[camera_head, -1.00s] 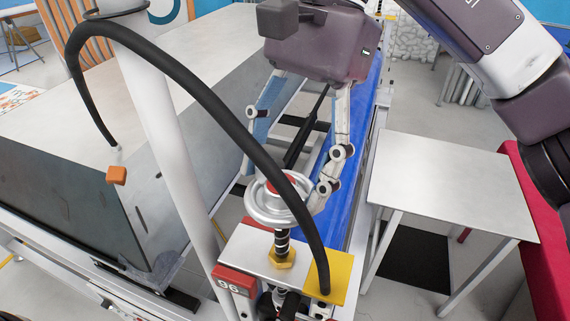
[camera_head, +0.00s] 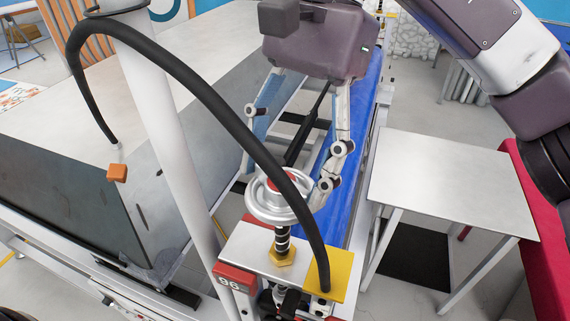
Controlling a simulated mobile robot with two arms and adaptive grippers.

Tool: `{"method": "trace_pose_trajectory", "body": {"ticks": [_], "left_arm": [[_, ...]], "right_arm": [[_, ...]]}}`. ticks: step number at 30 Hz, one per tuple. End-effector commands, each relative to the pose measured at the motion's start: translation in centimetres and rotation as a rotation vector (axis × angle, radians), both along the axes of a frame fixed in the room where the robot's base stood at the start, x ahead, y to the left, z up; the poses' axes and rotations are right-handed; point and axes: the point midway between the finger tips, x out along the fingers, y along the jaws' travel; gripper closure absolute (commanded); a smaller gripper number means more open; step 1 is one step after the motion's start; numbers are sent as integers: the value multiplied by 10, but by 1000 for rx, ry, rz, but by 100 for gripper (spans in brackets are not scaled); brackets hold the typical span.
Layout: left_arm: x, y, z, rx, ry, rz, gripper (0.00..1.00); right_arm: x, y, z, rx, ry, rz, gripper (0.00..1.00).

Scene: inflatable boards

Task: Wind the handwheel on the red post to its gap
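The silver handwheel (camera_head: 266,210) has a red hub and sits on a dark banded spindle (camera_head: 282,243) above a gold hex nut (camera_head: 282,257). My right gripper (camera_head: 283,184) comes down from above with its two fingers spread wide on either side of the wheel. Its right fingertip is at the wheel's right rim, and I cannot tell whether it touches. Part of the wheel is also hidden by the hose. A red block marked 96 (camera_head: 233,279) is below. My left gripper is not in view.
A black hose (camera_head: 215,100) arches across the front of the wheel to a yellow plate (camera_head: 341,276). A white pole (camera_head: 170,130) stands at left. A grey table (camera_head: 450,185) is at right. A blue sheet (camera_head: 345,215) lies behind the wheel.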

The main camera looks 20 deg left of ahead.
Motion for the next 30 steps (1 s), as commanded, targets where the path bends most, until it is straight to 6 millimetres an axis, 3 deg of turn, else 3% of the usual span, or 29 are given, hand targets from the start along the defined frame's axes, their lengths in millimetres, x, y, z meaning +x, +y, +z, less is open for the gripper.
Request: {"method": "trace_pose_trajectory", "body": {"ticks": [13, 14, 18, 30], "left_arm": [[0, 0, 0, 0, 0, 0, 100], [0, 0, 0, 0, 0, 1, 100], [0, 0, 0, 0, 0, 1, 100], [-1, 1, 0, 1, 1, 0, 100]], "right_arm": [[-1, 0, -3, -5, 1, 5, 63], [-1, 0, -3, -5, 1, 5, 37], [-1, 0, -2, -4, 0, 4, 22], [2, -1, 4, -3, -2, -1, 22]]}}
